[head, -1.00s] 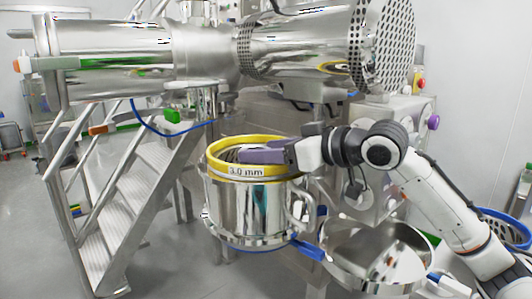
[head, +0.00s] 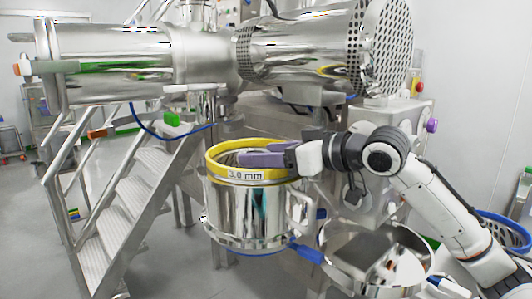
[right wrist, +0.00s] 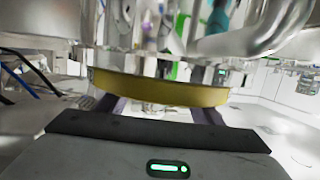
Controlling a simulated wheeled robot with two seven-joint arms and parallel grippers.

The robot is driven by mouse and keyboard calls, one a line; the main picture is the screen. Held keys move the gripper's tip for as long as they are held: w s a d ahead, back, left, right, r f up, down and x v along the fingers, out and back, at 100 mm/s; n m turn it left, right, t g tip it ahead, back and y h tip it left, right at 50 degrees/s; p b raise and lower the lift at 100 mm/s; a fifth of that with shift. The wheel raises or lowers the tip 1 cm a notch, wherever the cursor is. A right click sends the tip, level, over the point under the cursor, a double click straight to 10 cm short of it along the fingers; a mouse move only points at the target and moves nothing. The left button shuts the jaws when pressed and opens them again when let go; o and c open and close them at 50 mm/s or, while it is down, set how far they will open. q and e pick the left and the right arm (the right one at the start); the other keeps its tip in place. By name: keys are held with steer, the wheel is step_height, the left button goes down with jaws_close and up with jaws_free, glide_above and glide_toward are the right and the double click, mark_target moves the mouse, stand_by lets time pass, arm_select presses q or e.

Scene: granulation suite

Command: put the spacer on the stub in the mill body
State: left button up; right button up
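A steel vessel (head: 236,213) with side handles, which I take to be the mill body, stands at the middle of the head view. A yellow ring (head: 222,173) labelled 3.0 mm sits at its top. My right gripper (head: 245,158), with purple fingers, reaches in from the right across the ring's opening. In the right wrist view the yellow ring (right wrist: 160,90) crosses in front of the gripper and hides the fingertips. I cannot tell whether the fingers hold anything. I cannot make out a separate spacer or the stub; the vessel's inside is mostly hidden. My left gripper is out of view.
A large steel machine (head: 205,52) with a perforated disc (head: 385,45) spans the space behind the vessel. Metal steps (head: 120,222) stand at left. A shiny open bowl (head: 375,262) is at lower right. Clear floor shows at the far left.

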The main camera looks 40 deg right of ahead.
steer(key=shift+o, duration=1.1)
steer(key=f+g, duration=0.1)
steer(key=f, duration=0.2)
steer(key=shift+a, duration=0.2)
steer(key=shift+s, duration=0.1)
steer(key=shift+s+b, duration=0.35)
steer(key=shift+b, duration=0.2)
steer(key=v, duration=0.2)
steer(key=b+v, duration=0.1)
steer(key=v, duration=0.2)
steer(key=shift+w+r, duration=0.1)
steer(key=shift+r, duration=0.3)
steer(key=shift+t, duration=0.5)
steer(key=s+r, duration=0.1)
steer(key=s+d+r, duration=0.1)
steer(key=s, duration=0.1)
steer(key=s+r+b, duration=0.1)
steer(key=shift+s+d, duration=0.25)
steer(key=shift+d, duration=0.05)
